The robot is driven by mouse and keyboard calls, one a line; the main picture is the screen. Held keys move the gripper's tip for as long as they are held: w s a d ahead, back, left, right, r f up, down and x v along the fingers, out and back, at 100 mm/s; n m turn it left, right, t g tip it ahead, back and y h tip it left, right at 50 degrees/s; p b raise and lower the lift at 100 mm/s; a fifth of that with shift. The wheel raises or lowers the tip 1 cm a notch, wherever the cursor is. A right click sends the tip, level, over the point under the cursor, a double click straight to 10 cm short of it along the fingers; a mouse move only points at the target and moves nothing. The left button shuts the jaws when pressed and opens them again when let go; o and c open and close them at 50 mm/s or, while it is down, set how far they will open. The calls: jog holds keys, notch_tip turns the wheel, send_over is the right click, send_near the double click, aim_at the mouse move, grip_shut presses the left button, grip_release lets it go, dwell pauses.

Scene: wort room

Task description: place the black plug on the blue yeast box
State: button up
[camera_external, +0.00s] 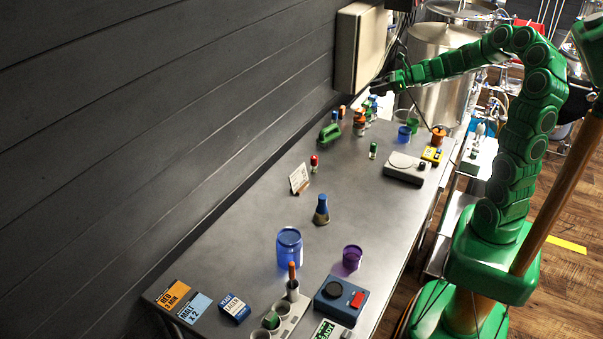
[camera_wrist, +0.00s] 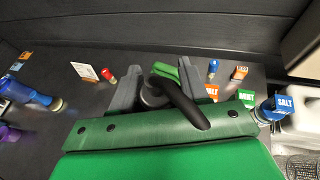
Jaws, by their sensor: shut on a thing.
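My gripper (camera_external: 379,87) is at the far end of the table, raised near the wall cabinet. In the wrist view, the two grey fingers of my gripper (camera_wrist: 155,88) are shut on a dark round thing, which looks like the black plug (camera_wrist: 152,97). A black curved piece crosses beside it and partly hides it. In the external view the plug cannot be told apart from the dark fingertips. The blue and white yeast box (camera_external: 235,308) is at the near left end of the table, far from my gripper. The yeast box does not show in the wrist view.
Orange and blue cards (camera_external: 187,299) lie beside the yeast box. A blue jar (camera_external: 289,247), purple cup (camera_external: 352,256), flask (camera_external: 321,211) and blue device (camera_external: 341,300) stand nearby. Small shakers (camera_external: 360,124) and a green object (camera_external: 330,133) are near my gripper. The middle-left tabletop is mostly clear.

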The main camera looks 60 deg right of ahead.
jog(key=w+a+r+n+g+y, duration=0.2)
jog(key=w+a+n+y, duration=0.2)
jog(key=w+a, duration=1.05)
jog(key=w+a+n+g+y, duration=0.2)
jog(key=w+a, duration=0.3)
jog(key=a, duration=0.8)
jog(key=w+a+n+g+y, duration=0.25)
jog(key=w+a, duration=0.25)
jog(key=a, duration=0.8)
jog(key=n+g, duration=0.9)
jog(key=g, duration=0.1)
send_over(231, 312)
notch_tip(231, 312, down, 2)
notch_tip(231, 312, down, 21)
jog(key=shift+f, duration=0.1)
jog(key=shift+f, duration=0.1)
